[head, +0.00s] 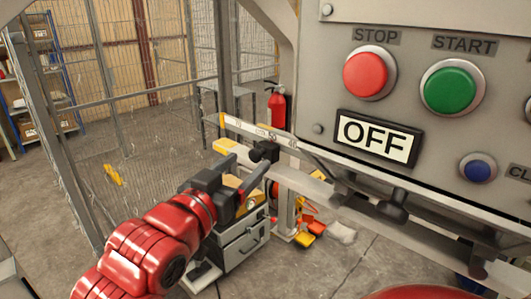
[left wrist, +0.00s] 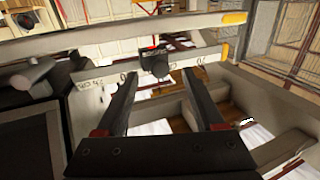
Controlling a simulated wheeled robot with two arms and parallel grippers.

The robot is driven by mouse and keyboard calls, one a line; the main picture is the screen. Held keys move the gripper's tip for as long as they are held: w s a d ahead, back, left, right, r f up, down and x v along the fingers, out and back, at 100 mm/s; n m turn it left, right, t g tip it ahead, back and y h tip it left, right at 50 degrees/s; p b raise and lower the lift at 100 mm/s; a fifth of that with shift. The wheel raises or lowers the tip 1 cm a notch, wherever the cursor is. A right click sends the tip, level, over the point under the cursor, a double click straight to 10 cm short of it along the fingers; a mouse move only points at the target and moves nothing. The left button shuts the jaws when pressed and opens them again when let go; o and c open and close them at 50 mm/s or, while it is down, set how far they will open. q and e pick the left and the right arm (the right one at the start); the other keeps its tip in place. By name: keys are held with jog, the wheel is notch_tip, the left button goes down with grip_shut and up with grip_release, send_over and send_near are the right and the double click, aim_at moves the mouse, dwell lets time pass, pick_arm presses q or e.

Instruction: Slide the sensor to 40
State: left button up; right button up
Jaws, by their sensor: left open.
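The sensor, a small black block (head: 265,151), sits on a pale rail below a white ruler scale (head: 245,126). In the head view it appears just below the 50 mark, with 40 further right. My left gripper (head: 249,168) is open, its fingers pointing at the rail near the sensor. In the left wrist view the sensor (left wrist: 155,63) shows between the two fingertips (left wrist: 158,76). I cannot tell whether the fingers touch it. The scale's numbers are upside down there and partly hidden by the fingers. My right gripper is not in view.
A grey control panel fills the right, with a red STOP button (head: 369,73), a green START button (head: 452,88) and an OFF display (head: 378,138). A dark knob (head: 393,205) hangs below it. A fire extinguisher (head: 277,106) and mesh fence stand behind.

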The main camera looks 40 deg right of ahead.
aim_at(253, 157)
pick_arm(q)
jog(key=b+x, duration=0.1)
jog(key=x, duration=0.2)
jog(key=shift+f, duration=0.15)
jog(key=shift+b+x, duration=0.35)
jog(key=shift+x, duration=0.45)
jog(key=shift+c, duration=0.3)
jog(key=c, duration=0.9)
jog(key=shift+s+d+b, duration=0.15)
jog(key=shift+s+b, duration=0.15)
jog(key=shift+s, duration=1.2)
jog(key=shift+s+d+b, duration=0.1)
jog(key=shift+s+b, duration=0.15)
jog(key=shift+s, duration=1.2)
jog(key=shift+c, duration=0.2)
jog(key=o, duration=1)
